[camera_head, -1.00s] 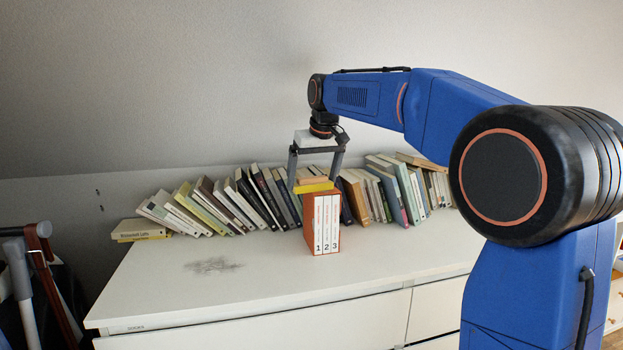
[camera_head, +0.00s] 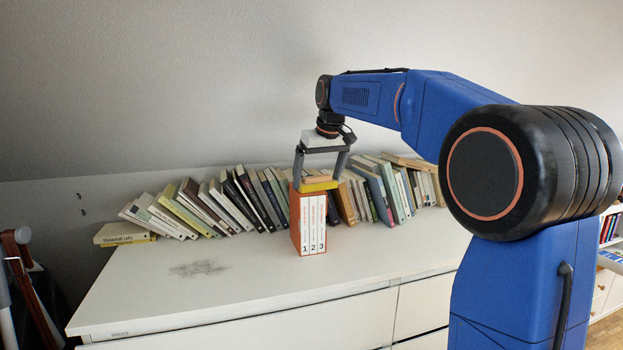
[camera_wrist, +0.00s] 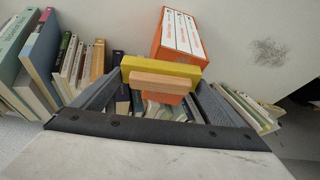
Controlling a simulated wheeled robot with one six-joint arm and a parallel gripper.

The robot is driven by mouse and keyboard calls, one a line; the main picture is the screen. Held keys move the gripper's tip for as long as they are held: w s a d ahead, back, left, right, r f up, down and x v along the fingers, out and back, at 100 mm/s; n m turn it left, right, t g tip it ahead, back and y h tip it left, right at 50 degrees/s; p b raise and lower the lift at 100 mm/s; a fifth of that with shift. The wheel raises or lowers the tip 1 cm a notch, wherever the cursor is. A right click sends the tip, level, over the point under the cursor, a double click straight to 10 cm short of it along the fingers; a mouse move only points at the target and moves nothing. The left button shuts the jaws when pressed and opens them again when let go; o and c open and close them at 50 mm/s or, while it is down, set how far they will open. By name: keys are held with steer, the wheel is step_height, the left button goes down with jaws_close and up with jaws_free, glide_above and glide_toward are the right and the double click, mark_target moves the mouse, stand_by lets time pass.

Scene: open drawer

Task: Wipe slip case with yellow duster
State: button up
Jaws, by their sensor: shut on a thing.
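The orange slip case (camera_head: 296,220) stands upright on the white dresser and holds white volumes marked 1, 2 and 3. My gripper (camera_head: 320,180) is above it, pointing down, shut on the yellow duster (camera_head: 321,186). The duster has a yellow pad below and a pale wooden back above. It lies over the top of the slip case, reaching past its right side; it appears to touch, but I cannot be sure. In the wrist view the duster (camera_wrist: 160,68) spans between my fingers, with the slip case (camera_wrist: 158,40) just beyond it.
A row of leaning books (camera_head: 250,200) lines the wall behind the slip case, close to my gripper. A dark grey smudge (camera_head: 198,268) marks the dresser top (camera_head: 240,290) at left. The front of the top is clear.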

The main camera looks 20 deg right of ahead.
steer(key=shift+d+f, duration=0.15)
steer(key=shift+d, duration=0.45)
steer(key=shift+w, duration=0.85)
steer(key=shift+a+r, duration=0.2)
steer(key=shift+a, duration=1.65)
steer(key=shift+a+f, duration=0.1)
steer(key=shift+a, duration=1.7)
steer(key=shift+w, duration=0.9)
steer(key=shift+d, duration=1.8)
steer(key=shift+d+f, duration=0.15)
steer(key=shift+d, duration=1.65)
steer(key=shift+w+d, duration=0.1)
steer(key=shift+w, duration=0.7)
steer(key=shift+a+r, duration=0.2)
steer(key=shift+a, duration=1.65)
steer(key=shift+a+r, duration=0.15)
steer(key=shift+a, duration=1.7)
step_height(320, 180, up, 6)
